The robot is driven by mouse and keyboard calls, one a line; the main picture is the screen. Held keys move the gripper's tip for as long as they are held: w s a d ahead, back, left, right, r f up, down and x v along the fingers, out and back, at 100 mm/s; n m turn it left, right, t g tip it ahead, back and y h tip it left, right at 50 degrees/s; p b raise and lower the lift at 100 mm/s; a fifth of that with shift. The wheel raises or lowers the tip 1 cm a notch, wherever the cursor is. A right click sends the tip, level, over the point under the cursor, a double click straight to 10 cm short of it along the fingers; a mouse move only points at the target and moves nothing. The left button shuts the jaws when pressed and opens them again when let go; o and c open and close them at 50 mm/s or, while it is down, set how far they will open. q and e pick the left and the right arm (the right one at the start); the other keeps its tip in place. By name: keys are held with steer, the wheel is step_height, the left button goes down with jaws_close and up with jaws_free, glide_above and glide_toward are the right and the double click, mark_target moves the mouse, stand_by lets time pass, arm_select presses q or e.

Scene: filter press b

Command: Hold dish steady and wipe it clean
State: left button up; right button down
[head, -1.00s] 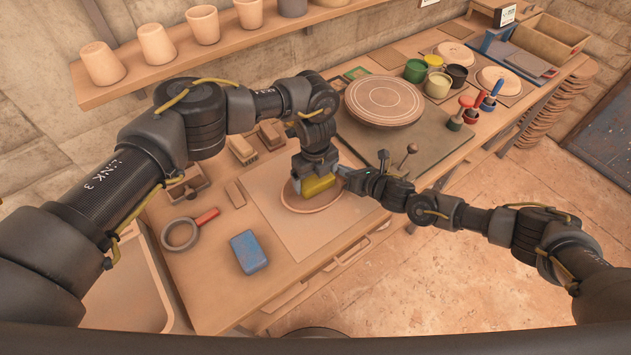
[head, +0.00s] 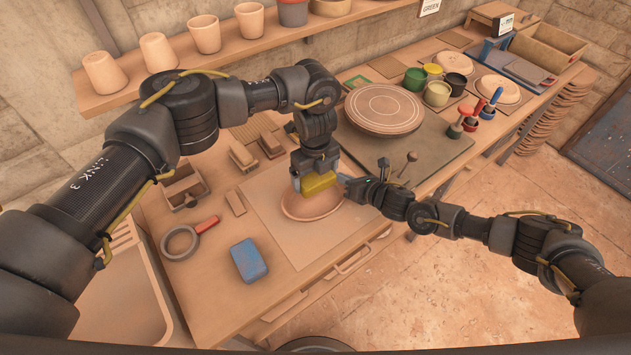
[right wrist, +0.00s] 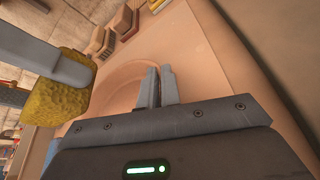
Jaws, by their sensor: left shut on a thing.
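The dish (head: 300,211) is a shallow, round clay-coloured plate on a pale board (head: 275,235) on the workbench. It also shows in the right wrist view (right wrist: 120,88), partly covered by my fingers and the sponge. My left gripper (head: 318,172) points down over the far side of the dish, shut on a yellow sponge (head: 320,185). The sponge is large at the left of the right wrist view (right wrist: 58,90); whether it touches the dish I cannot tell. My right gripper (right wrist: 160,88) is at the dish's right edge, fingers close together at the rim.
A blue block (head: 248,260) and a ring with a red handle (head: 183,241) lie left of the board. A round turntable (head: 385,108) stands behind, with paint pots (head: 437,92) beyond it. Small wooden blocks (head: 243,157) lie behind my left gripper.

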steer(key=c, duration=1.5)
jaws_free()
steer(key=shift+c, duration=0.2)
steer(key=v, duration=1.2)
steer(key=shift+a, duration=0.15)
